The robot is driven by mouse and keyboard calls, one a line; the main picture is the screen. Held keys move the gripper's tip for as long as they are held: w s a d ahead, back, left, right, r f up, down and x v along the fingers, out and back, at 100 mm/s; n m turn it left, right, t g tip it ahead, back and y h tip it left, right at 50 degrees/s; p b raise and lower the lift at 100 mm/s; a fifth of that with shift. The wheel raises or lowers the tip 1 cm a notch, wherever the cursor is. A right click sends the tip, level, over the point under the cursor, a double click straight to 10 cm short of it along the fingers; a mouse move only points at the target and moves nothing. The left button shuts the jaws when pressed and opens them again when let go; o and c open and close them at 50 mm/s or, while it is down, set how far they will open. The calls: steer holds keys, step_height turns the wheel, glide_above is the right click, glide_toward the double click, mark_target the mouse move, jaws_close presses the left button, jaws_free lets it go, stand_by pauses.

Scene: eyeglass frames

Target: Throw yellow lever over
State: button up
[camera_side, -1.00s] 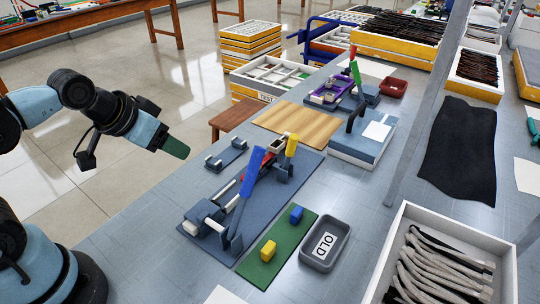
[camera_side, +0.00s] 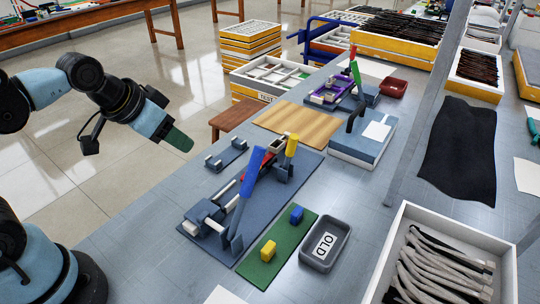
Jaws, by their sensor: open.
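The yellow lever (camera_side: 292,145) stands nearly upright at the far end of the fixture on the blue-grey base plate (camera_side: 283,203). A blue lever (camera_side: 252,172) on the same fixture leans up beside it. A red part (camera_side: 268,159) sits between the two levers. My gripper (camera_side: 180,139), with a dark green end, is in the air to the left of the fixture, apart from both levers. It is open and holds nothing that I can see. Its fingers are too small to make out singly.
A green mat (camera_side: 277,254) with a yellow block (camera_side: 268,251) and a blue block (camera_side: 296,214) lies in front. A grey OLD tray (camera_side: 345,232) is beside it. A wooden board (camera_side: 298,122) and a second fixture (camera_side: 340,92) stand behind. A post (camera_side: 425,110) rises at right.

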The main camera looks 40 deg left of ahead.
steer(key=w+d+r+m+g+h, duration=0.2)
steer(key=w+d+r+m, duration=0.3)
steer(key=w+m, duration=0.3)
steer(key=m+g+h, duration=0.2)
steer(key=m+g, duration=0.1)
steer(key=m, duration=0.4)
glide_toward(292, 153)
steer(key=x, duration=0.5)
steer(key=w+x, duration=0.1)
steer(key=x, duration=0.1)
steer(key=shift+d+f, duration=0.2)
steer(key=shift+d, duration=0.15)
steer(key=shift+c, duration=0.3)
jaws_close()
